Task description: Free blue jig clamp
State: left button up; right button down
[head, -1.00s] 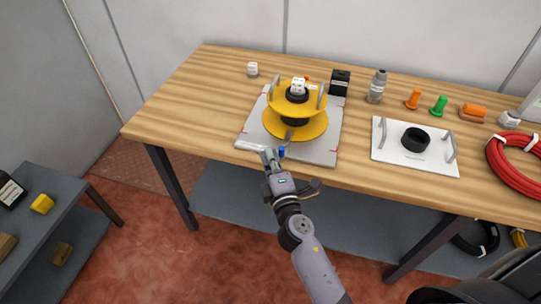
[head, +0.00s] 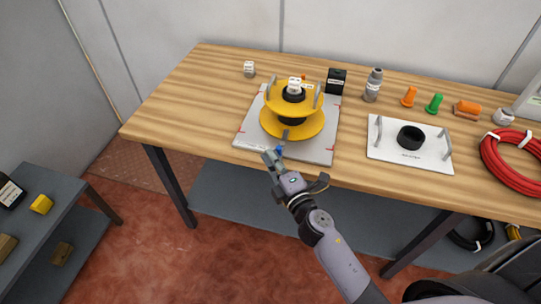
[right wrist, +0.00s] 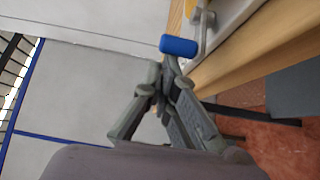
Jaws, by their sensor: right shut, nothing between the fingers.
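The blue jig clamp shows as a small blue handle (head: 279,150) at the front edge of the grey jig plate (head: 250,130). In the right wrist view the blue handle (right wrist: 179,46) sits on a grey lever just beyond my fingertips. My right gripper (head: 271,155) is shut and empty, just in front of the handle; in the right wrist view its fingertips (right wrist: 168,68) are close below the handle, and I cannot tell whether they touch it. A yellow spool (head: 293,119) with a black hub stands on the jig plate. My left gripper is not in view.
A white plate with two handles and a black ring (head: 410,138) lies to the right. Behind are a black box (head: 336,81), a grey bottle (head: 373,85), and orange and green pieces. A red hose coil (head: 512,161) lies far right.

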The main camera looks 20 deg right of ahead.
jog(key=shift+s+d+n+y, duration=0.1)
jog(key=shift+d+n+y, duration=0.15)
jog(key=shift+y, duration=0.25)
jog(key=d+n+g+y+b, duration=0.1)
jog(key=d+n+g+y, duration=0.1)
jog(key=y, duration=0.1)
jog(key=s+d+n+g+y+b, duration=0.1)
jog(key=n+g+y, duration=0.1)
jog(key=n+y, duration=0.1)
jog(key=d+n+g+y+b, duration=0.1)
jog(key=d+n+g+y, duration=0.1)
jog(key=n+y, duration=0.1)
jog(key=shift+s+d+f+y+b, duration=0.2)
jog(key=shift+s+d+y+b, duration=0.1)
jog(key=shift+y, duration=0.6)
jog(key=shift+w+d+b, duration=0.2)
jog(key=shift+d+b, duration=0.4)
jog(key=shift+d, duration=0.2)
jog(key=shift+w+d+r+b, duration=0.1)
jog(key=shift+w+d+b, duration=0.3)
jog(key=shift+d, duration=0.25)
jog(key=shift+w+d+r+b, duration=0.1)
jog(key=shift+w+d+b, duration=0.3)
jog(key=shift+d, duration=0.25)
jog(key=shift+d, duration=0.1)
jog(key=v, duration=1.2)
jog(key=shift+r, duration=0.1)
